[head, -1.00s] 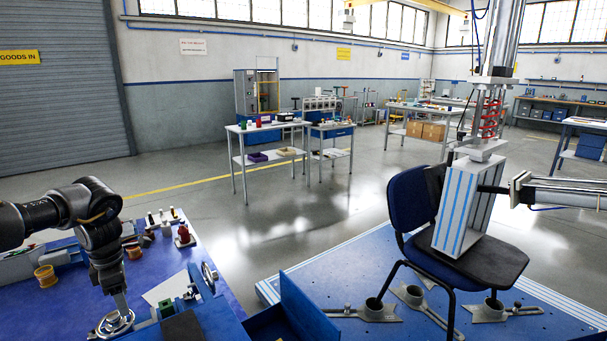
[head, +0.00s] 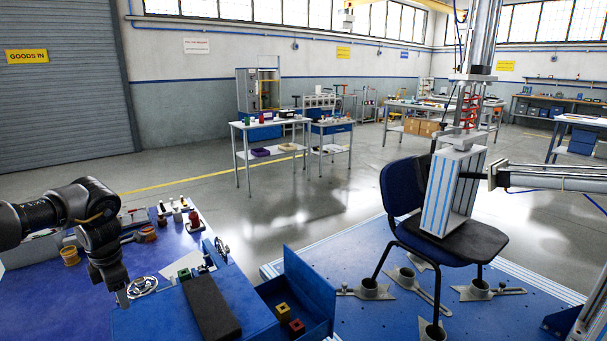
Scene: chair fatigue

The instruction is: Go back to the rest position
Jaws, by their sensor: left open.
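My left arm comes in from the left, and its gripper (head: 122,298) points down over the blue workbench (head: 50,300). Its fingers are small and partly dark in the picture, and I see nothing held between them. A round metal handwheel-like ring (head: 147,285) lies just right of the fingertips; whether they touch it I cannot tell. My right gripper is out of view.
A dark pad (head: 210,307) and a blue open box (head: 307,287) with small coloured blocks are to the right. A blue chair (head: 400,187) stands on a blue test platform under a press (head: 452,190). Grey floor lies open beyond.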

